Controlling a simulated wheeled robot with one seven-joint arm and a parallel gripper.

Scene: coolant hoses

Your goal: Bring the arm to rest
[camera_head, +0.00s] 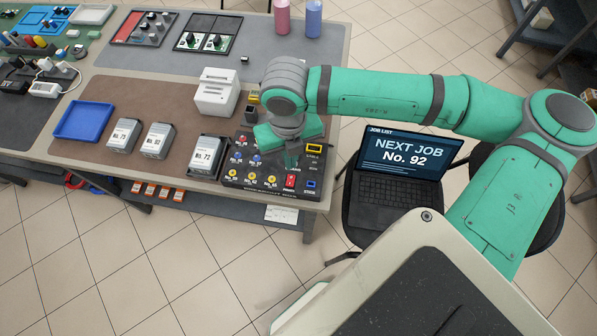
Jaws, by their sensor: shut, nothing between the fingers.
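My green arm reaches in from the right, over the laptop, to the right end of the workbench. My gripper (292,159) points down over a dark panel (231,181) with coloured knobs and connectors. It is shut with nothing between its fingers. The fingers are small and partly hidden by the wrist, so I cannot tell whether they touch the panel.
A grey box marked 72 (206,155) stands beside the panel, with two similar boxes (158,140) further left. A white device (216,93) stands behind, and a blue tray (58,136) lies left. A laptop (400,170) showing job No. 92 sits on a chair.

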